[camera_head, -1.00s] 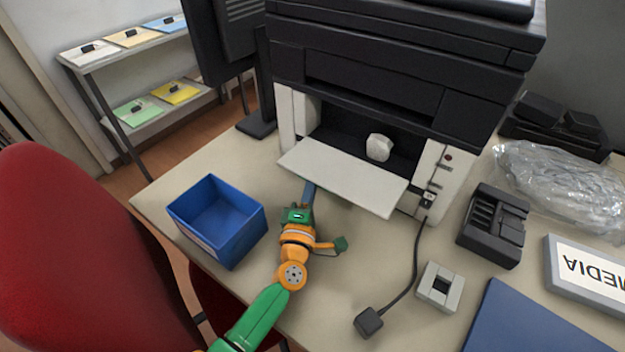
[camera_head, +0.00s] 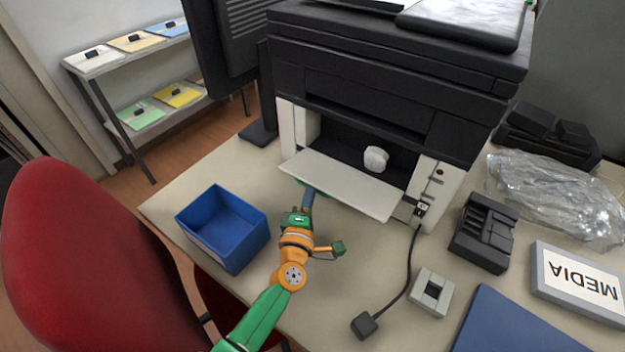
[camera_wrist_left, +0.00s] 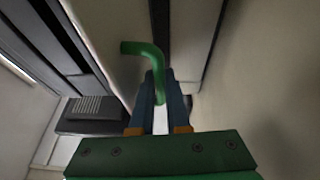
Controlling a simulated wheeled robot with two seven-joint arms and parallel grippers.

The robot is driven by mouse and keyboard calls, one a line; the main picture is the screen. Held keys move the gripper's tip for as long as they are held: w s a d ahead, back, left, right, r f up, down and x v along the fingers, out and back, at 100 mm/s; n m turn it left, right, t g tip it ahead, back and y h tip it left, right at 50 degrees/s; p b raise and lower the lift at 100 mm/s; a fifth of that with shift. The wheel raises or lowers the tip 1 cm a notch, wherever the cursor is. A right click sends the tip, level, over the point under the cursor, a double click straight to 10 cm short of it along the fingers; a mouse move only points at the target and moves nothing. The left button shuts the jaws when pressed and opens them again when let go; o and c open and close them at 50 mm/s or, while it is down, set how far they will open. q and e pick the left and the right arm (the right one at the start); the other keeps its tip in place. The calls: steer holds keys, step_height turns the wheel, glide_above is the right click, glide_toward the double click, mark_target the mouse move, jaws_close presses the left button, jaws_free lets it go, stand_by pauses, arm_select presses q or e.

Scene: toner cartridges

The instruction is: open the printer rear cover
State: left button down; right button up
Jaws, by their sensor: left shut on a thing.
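The printer (camera_head: 390,88) is large, with a black upper body and white lower sides. Its white cover panel (camera_head: 340,186) is folded down and stands out from the opening, close to level. A green bent handle shows near the panel's front edge (camera_head: 322,187) and, larger, in the left wrist view (camera_wrist_left: 143,50). My left gripper (camera_head: 308,197) is at the panel's front left edge, partly below it. In the left wrist view its fingers (camera_wrist_left: 160,92) are shut on the green handle. The fingertips are partly hidden in the head view. My right gripper is not in view.
A blue bin (camera_head: 222,228) stands left of my left arm, and a red chair (camera_head: 75,255) is further left. A black cable with a plug (camera_head: 365,325) hangs from the printer's right side. A charger-like black block (camera_head: 483,232) and a clear bag (camera_head: 550,195) lie to the right.

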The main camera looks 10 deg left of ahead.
arm_select(q)
steer(key=c, duration=1.2)
jaws_free()
steer(key=shift+o, duration=0.2)
steer(key=s, duration=0.7)
steer(key=shift+s+f, duration=0.1)
steer(key=shift+f, duration=0.05)
